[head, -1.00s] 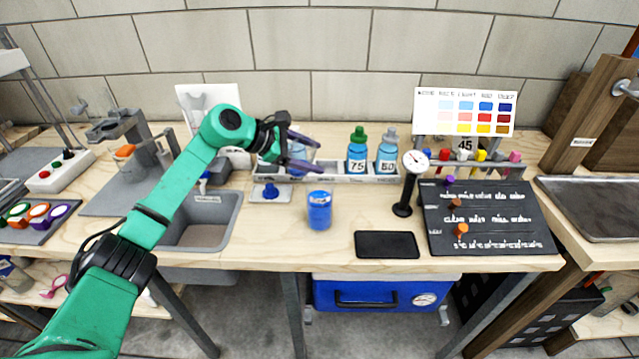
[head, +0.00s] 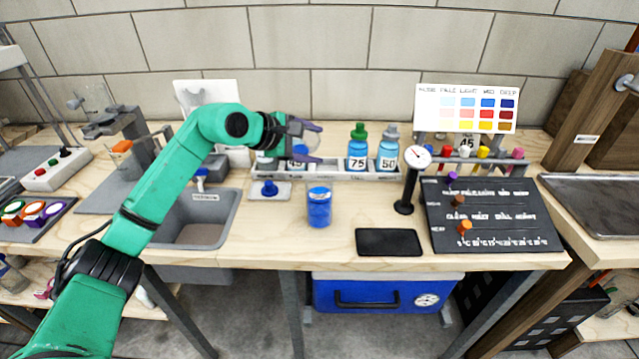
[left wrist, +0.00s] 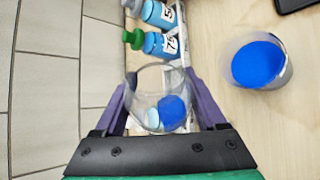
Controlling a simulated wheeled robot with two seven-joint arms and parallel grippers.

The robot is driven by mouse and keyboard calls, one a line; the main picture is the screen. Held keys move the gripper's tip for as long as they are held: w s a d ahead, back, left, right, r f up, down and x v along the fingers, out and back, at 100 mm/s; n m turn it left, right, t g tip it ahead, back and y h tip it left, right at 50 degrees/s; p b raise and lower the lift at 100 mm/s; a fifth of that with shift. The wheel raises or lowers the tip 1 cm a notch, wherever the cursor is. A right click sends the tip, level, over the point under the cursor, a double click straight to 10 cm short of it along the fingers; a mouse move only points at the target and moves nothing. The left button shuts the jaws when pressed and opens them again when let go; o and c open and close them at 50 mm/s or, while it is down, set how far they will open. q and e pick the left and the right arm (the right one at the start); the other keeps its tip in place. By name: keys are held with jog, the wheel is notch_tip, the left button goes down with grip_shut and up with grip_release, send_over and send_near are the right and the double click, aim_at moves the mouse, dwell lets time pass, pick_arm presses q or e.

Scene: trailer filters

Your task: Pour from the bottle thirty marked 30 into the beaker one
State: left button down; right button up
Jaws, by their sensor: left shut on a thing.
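My left gripper (head: 312,143) is raised over the left part of the bottle rack. It is shut on a clear glass vessel (left wrist: 146,80); blue shows through or inside it, and I cannot tell which. A blue bottle (head: 298,163) stands in the rack just below the gripper; its label is partly covered and looks like 45. A pale bottle (head: 264,160) beside it is mostly hidden, its mark unreadable. I cannot read a 30 anywhere. A clear beaker with blue contents (head: 319,208) stands on the bench front; it also shows in the left wrist view (left wrist: 257,64). My right gripper is out of view.
Bottles marked 75 (head: 357,152) and 50 (head: 388,152) stand in the rack. A dial gauge on a stand (head: 404,208), a black pad (head: 388,243) and a chalkboard with pegs (head: 490,215) lie right. A sink (head: 195,228) is left. A blue stopper (head: 269,188) sits before the rack.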

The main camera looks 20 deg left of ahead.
pick_arm(q)
jog(key=shift+w+a+r, duration=0.1)
jog(key=shift+r, duration=0.05)
dwell(0.6)
jog(key=shift+w+a+f+m+t+y+b, duration=0.1)
jog(key=shift+f+m+t+y+b, duration=0.45)
jog(key=shift+f+b, duration=0.95)
dwell(1.0)
jog(key=shift+r+m+t+b, duration=0.25)
jog(key=shift+m+t+b, duration=0.15)
jog(key=shift+b, duration=0.65)
dwell(0.5)
jog(key=shift+f+m+b, duration=0.1)
jog(key=shift+m+b, duration=0.15)
jog(key=shift+b, duration=0.2)
dwell(0.5)
jog(key=shift+t, duration=0.25)
dwell(0.5)
jog(key=shift+r, duration=0.2)
jog(key=shift+r+m+y+b, duration=0.1)
jog(key=shift+m+y+b, duration=0.2)
jog(key=shift+b, duration=0.1)
